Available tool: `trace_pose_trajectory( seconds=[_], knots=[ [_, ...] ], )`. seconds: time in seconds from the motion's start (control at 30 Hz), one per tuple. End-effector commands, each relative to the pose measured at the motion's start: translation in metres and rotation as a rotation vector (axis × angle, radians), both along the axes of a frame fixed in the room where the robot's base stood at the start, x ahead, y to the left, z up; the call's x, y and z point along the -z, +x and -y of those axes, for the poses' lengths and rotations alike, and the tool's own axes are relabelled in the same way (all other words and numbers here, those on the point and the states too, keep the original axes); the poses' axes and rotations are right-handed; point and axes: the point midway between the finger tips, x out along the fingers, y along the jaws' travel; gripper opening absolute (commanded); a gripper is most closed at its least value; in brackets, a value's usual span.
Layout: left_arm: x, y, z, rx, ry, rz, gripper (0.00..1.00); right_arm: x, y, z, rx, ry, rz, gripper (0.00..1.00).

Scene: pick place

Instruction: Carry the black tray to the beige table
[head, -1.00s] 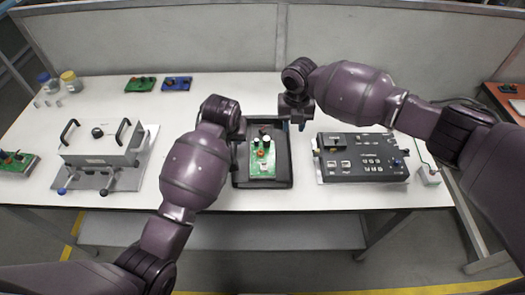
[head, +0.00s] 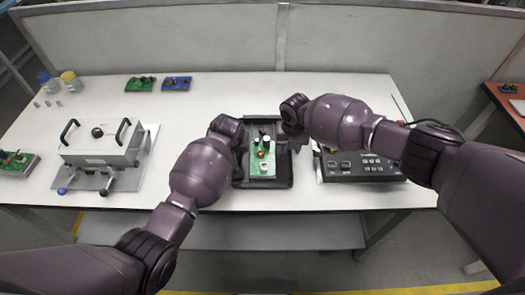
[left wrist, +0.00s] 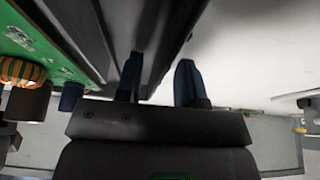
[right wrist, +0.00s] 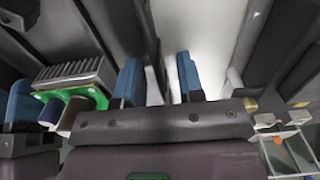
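The black tray (head: 262,184) lies on the pale white table (head: 215,95), with a green circuit board (head: 262,167) inside it. My left gripper (head: 240,148) is at the tray's left side. In the left wrist view its two blue fingers (left wrist: 158,82) stand apart, with the tray's dark wall (left wrist: 165,45) running between them. My right gripper (head: 297,146) is at the tray's right side. In the right wrist view its blue fingers (right wrist: 159,80) are apart, the left one close to the tray wall (right wrist: 128,25). Neither grips visibly. No table looks clearly beige.
A black control box (head: 360,167) stands close right of the tray, partly behind my right arm. A grey fixture with handles (head: 100,145) stands left. Green (head: 140,84) and blue (head: 177,83) boards lie at the back. An orange-brown table (head: 505,97) is at the far right.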

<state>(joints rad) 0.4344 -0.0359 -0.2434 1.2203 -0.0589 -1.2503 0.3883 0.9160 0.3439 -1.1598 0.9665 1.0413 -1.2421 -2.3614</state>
Motion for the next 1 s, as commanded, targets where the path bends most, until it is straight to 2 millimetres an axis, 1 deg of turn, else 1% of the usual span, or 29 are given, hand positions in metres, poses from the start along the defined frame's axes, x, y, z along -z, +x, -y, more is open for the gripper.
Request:
trace_pose_trajectory(
  seconds=[0.33,0.57,1.0],
  knots=[
    [0.0013,0.0008,0.0,0.0,0.0,0.001,0.35,0.0019,-0.0003,-0.0002,0.0,0.0,0.0,0.35],
    [0.0013,0.0008,0.0001,0.0,0.0,0.0,0.0,0.0018,-0.0003,-0.0002,0.0,0.0,-0.001,0.0],
    [0.0,0.0012,-0.0001,0.0,0.0,0.002,0.0,0.0006,0.0003,0.0002,0.001,0.0,0.0,0.0]
  ],
)
